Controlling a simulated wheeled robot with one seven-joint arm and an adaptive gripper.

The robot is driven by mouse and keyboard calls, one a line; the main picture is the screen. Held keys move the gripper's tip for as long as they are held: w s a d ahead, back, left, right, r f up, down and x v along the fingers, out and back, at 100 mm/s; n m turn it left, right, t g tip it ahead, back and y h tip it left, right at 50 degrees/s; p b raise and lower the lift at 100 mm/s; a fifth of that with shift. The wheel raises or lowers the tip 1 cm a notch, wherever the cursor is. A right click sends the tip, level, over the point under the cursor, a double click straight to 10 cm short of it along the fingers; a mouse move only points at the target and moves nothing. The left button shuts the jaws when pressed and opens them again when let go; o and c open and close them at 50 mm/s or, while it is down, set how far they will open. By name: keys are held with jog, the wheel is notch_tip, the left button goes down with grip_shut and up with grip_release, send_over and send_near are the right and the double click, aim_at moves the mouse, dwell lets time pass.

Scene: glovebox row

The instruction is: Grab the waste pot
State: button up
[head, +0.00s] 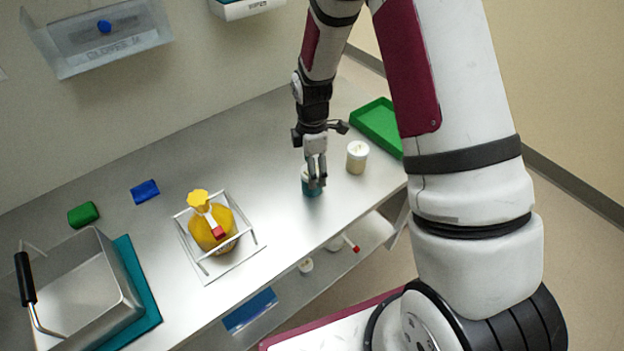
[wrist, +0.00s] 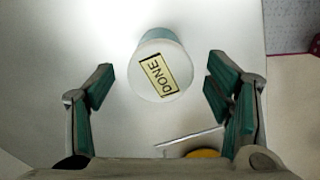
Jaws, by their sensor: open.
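A teal pot with a white lid (wrist: 150,84) stands upright on the steel bench; its label reads "DONE". In the head view the same teal pot (head: 310,189) is partly hidden by the fingers. My gripper (head: 316,181) points down over it. In the wrist view my gripper (wrist: 159,88) is open, with the lid between and slightly beyond its two fingers and gaps on both sides. A second pot, cream with a white lid (head: 357,157), stands to the right; its label is too small to read. No label reading "waste" shows.
A green tray (head: 378,126) lies beyond the cream pot. A yellow bottle (head: 210,228) stands in a wire frame to the left. Further left are a metal basket (head: 78,290) on a teal mat, and blue and green blocks. A shelf lies below the bench edge.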

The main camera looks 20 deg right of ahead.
jog(key=shift+a+f, duration=0.1)
jog(key=shift+f, duration=2.15)
jog(key=c, duration=1.4)
